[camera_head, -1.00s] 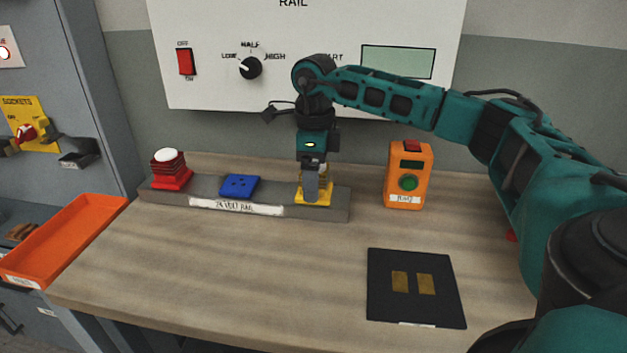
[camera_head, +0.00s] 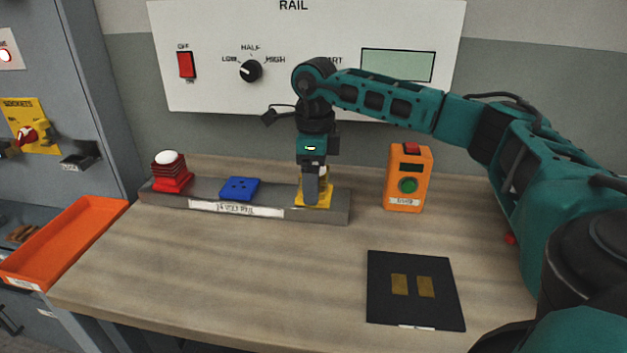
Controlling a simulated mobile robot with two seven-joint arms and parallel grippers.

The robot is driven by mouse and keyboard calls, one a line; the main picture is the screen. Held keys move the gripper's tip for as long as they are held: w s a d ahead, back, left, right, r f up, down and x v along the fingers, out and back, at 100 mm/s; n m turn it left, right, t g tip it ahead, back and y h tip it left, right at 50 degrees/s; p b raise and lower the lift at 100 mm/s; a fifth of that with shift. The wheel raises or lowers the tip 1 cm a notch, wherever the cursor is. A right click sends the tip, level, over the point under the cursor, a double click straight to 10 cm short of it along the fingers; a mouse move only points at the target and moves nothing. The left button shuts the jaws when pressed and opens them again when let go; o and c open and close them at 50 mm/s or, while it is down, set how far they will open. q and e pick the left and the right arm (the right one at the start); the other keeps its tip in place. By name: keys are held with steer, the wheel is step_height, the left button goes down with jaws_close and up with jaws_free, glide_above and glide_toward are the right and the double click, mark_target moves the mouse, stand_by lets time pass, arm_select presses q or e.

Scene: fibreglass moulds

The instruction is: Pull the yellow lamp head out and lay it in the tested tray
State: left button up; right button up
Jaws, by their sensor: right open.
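The yellow lamp head (camera_head: 325,197) sits on the right end of the grey 24 volt rail (camera_head: 270,211). My right gripper (camera_head: 312,198) points straight down over it, with its fingers at the lamp head. The fingers hide much of the lamp head, and I cannot tell whether they touch it. The gripper is open. An orange tray (camera_head: 75,228) stands at the left edge of the bench; its label is too small to read, so I cannot tell whether it is the tested tray. My left gripper is not in view.
A red lamp head with a white top (camera_head: 171,172) and a blue square socket piece (camera_head: 240,188) sit on the rail. An orange tester box (camera_head: 408,190) stands right of it. A black pad with brass plates (camera_head: 414,310) lies at front right. The bench's front middle is clear.

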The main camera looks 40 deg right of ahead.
stand_by(0.3)
steer(key=c, duration=1.3)
steer(key=shift+r+p, duration=2.95)
steer(key=shift+r, duration=0.1)
